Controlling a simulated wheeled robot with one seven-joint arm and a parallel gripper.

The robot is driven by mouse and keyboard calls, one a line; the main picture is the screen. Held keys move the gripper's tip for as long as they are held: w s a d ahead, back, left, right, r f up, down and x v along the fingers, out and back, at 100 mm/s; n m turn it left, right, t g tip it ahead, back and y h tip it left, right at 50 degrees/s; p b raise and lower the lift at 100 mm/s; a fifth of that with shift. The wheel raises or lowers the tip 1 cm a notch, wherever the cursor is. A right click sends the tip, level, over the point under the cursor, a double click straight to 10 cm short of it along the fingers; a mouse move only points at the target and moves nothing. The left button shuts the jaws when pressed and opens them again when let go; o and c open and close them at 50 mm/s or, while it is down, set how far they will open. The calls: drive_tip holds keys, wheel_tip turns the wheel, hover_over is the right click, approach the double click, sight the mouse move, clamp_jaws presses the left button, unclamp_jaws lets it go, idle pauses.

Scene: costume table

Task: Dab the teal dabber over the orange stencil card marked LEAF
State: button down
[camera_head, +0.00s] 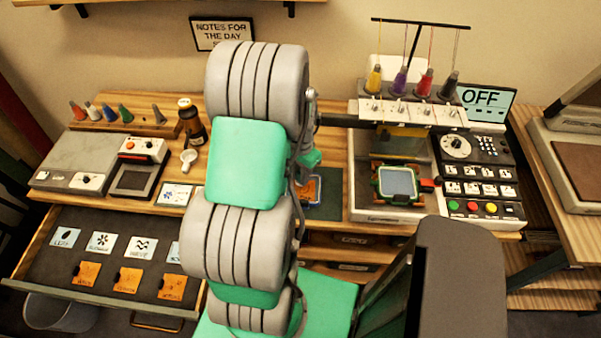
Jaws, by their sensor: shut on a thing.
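My arm fills the middle of the view, and my gripper is hidden behind it. A small teal-green part (311,158) shows at the arm's right edge; I cannot tell whether it is the teal dabber or part of my wrist. Just below it, a piece of an orange-edged card (313,187) with blue in it shows on a dark mat (328,203); the arm covers the rest. Orange stencil cards lie in the open drawer: left (86,274), middle (128,280) and right (172,288). Their lettering is too small to read surely.
The open drawer (40,285) also holds white cards, one marked LEAF (67,237). A rack of coloured cones (120,118) stands back left. An embroidery machine (400,155) reading OFF stands at the right.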

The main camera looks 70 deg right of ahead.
drive_tip(key=r+p, duration=0.1)
drive_tip(key=r, duration=0.1)
drive_tip(key=r+p, duration=0.2)
drive_tip(key=r, duration=0.1)
drive_tip(key=shift+d+r, duration=0.2)
drive_tip(key=shift+r, duration=0.05)
drive_tip(key=shift+f, duration=0.1)
drive_tip(key=f+b, duration=0.1)
drive_tip(key=f, duration=0.1)
drive_tip(key=a+f+b, duration=0.1)
drive_tip(key=f+b, duration=0.1)
drive_tip(key=a+f+b, duration=0.1)
drive_tip(key=f, duration=0.1)
drive_tip(key=shift+s+f, duration=0.15)
drive_tip(key=shift+f, duration=0.05)
drive_tip(key=shift+a+f, duration=0.1)
drive_tip(key=shift+a, duration=0.05)
drive_tip(key=shift+s+a+f+b, duration=0.1)
drive_tip(key=shift+a+f+b, duration=0.25)
drive_tip(key=shift+f+b, duration=0.1)
idle(1.3)
drive_tip(key=shift+r, duration=0.1)
wheel_tip(320, 180, up, 8)
drive_tip(key=p, duration=0.5)
drive_tip(key=shift+d+f, duration=0.25)
drive_tip(key=shift+d, duration=0.15)
